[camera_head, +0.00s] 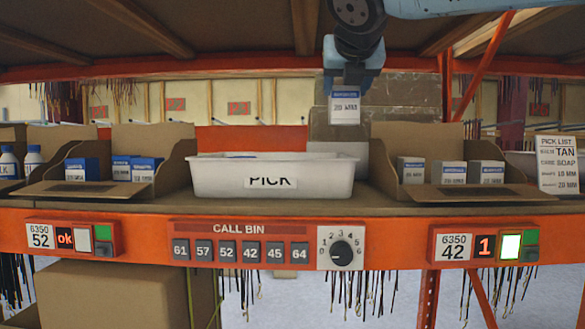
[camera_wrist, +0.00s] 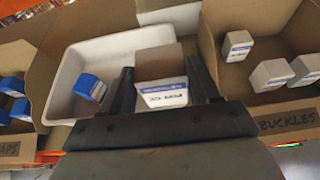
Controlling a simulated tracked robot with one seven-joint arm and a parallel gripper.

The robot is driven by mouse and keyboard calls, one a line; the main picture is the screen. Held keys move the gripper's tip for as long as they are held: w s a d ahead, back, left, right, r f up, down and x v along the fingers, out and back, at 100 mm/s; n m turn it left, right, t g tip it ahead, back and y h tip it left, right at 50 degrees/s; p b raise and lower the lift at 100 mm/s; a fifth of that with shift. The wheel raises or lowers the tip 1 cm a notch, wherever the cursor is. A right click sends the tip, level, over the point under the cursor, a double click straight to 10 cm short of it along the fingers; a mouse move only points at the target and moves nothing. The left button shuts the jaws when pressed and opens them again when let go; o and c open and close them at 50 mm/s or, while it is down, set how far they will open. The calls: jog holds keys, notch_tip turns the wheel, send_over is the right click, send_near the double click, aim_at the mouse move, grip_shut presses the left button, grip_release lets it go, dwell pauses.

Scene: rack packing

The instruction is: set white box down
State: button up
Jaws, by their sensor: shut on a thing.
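My gripper (camera_head: 347,84) points down and is shut on the white box (camera_head: 345,108), which has a white label with a blue band. In the wrist view the white box (camera_wrist: 163,90) sits between the two fingers of my gripper (camera_wrist: 165,80), its top brownish grey. The box hangs above the right end of the white tote (camera_head: 225,178) marked PICK, clear of its rim. In the wrist view the tote (camera_wrist: 64,92) holds a blue-topped box (camera_wrist: 90,87) in its left part; the held box hides some of its right part.
A carton (camera_head: 460,192) with several similar white boxes (camera_head: 453,174) stands right of the tote. A carton (camera_head: 70,188) of blue boxes (camera_head: 82,169) stands left. The right display reads 1 (camera_head: 485,247); the left reads ok (camera_head: 66,240). A shelf runs overhead.

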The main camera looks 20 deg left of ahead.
jog(key=w+a+f, duration=0.8)
jog(key=a+f, duration=0.1)
jog(key=f, duration=0.3)
jog(key=shift+w+f, duration=0.15)
jog(key=shift+w, duration=0.1)
jog(key=shift+a+f, duration=0.1)
jog(key=shift+f, duration=0.1)
